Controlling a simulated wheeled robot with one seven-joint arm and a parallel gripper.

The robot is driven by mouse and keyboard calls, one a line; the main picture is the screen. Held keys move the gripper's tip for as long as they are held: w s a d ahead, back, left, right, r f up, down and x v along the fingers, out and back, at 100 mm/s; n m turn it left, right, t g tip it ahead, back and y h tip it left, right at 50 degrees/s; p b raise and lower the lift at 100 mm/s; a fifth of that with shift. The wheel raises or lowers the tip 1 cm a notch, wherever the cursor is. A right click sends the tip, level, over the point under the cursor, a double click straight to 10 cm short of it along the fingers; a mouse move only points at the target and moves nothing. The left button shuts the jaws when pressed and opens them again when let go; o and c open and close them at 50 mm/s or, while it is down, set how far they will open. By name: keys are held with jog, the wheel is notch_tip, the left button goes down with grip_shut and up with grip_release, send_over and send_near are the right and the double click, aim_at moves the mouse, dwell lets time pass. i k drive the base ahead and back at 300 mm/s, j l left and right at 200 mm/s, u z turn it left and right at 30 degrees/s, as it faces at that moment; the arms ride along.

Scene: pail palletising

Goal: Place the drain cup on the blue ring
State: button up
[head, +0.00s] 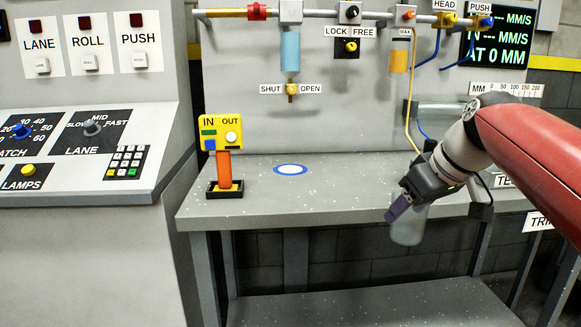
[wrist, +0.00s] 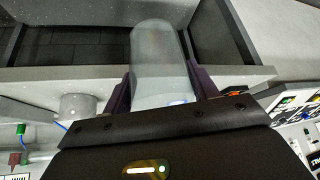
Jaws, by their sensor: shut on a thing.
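The drain cup (head: 408,230) is a clear, pale cup, held in my gripper (head: 402,207) in front of the bench's front edge at the right. In the wrist view the cup (wrist: 158,60) sits between the two purple fingers of my gripper (wrist: 160,88), which are shut on it. The blue ring (head: 290,170) lies flat on the grey bench top, left of the gripper and farther back. Nothing stands on the ring. The ring is not clearly seen in the wrist view.
The grey bench (head: 330,202) has free room around the ring. A yellow IN/OUT button box (head: 221,134) on an orange post stands left of the ring. A filter bowl (head: 290,52) and valve hang on the back panel above. A clear cylinder (head: 440,115) is at the back right.

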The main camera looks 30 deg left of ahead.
aim_at(290, 169)
jog(key=i+j, duration=0.1)
jog(key=j, duration=0.25)
jog(key=i+j, duration=0.15)
jog(key=j, duration=0.25)
jog(key=i+j, duration=0.1)
jog(key=j, duration=0.25)
jog(key=i+j, duration=0.15)
jog(key=j, duration=0.25)
jog(key=i+j, duration=0.1)
jog(key=j, duration=0.25)
jog(key=i+j, duration=0.15)
jog(key=j, duration=0.2)
